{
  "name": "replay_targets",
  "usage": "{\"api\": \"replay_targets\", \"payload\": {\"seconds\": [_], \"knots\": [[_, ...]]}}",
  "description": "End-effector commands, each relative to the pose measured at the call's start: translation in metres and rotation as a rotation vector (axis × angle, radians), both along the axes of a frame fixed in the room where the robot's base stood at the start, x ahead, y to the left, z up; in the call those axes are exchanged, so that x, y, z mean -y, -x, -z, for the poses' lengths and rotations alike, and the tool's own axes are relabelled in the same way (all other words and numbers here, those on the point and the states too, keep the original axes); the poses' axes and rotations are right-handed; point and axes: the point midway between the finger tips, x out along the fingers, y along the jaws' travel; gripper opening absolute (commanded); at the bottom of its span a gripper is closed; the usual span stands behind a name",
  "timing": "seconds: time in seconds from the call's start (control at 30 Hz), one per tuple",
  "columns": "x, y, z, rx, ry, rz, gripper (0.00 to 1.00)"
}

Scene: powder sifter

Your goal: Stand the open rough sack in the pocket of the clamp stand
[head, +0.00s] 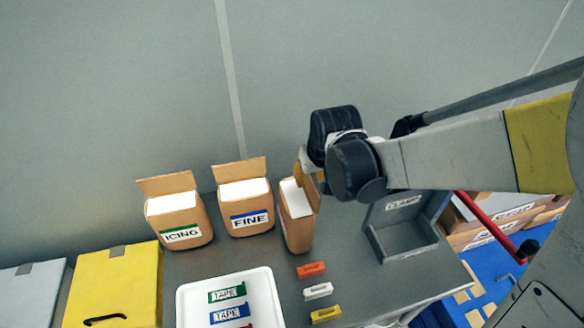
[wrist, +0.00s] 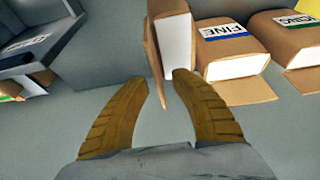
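A brown sack with an open top and white contents (head: 297,222) stands turned sideways on the bench. Its label is hidden, so I cannot read whether it is the rough one. It also shows in the wrist view (wrist: 177,40), with its raised flap at the left. My gripper (head: 303,174) is above this sack's top in the head view. In the wrist view my gripper (wrist: 163,78) is open, with the flap's edge showing between its fingertips; I see no grip on it. The grey clamp stand (head: 402,243), labelled CLAMP, stands right of the sack with an empty-looking pocket.
The icing sack (head: 181,234) and fine sack (head: 244,218) stand to the left. A white tray (head: 187,300) holds tape pieces. Orange (head: 311,269), white (head: 318,291) and yellow (head: 326,314) clips lie in front. A yellow box (head: 115,285) is far left.

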Motion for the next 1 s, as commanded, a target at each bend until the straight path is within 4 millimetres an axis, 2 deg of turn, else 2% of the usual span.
{"api": "replay_targets", "payload": {"seconds": [0.1,0.23,1.0], "knots": [[0.003,-0.012,0.02,0.0,0.0,0.001,0.31],[0.001,-0.017,0.033,0.0,0.0,0.0,0.31],[0.0,-0.017,0.039,0.0,0.0,0.0,0.31]]}}
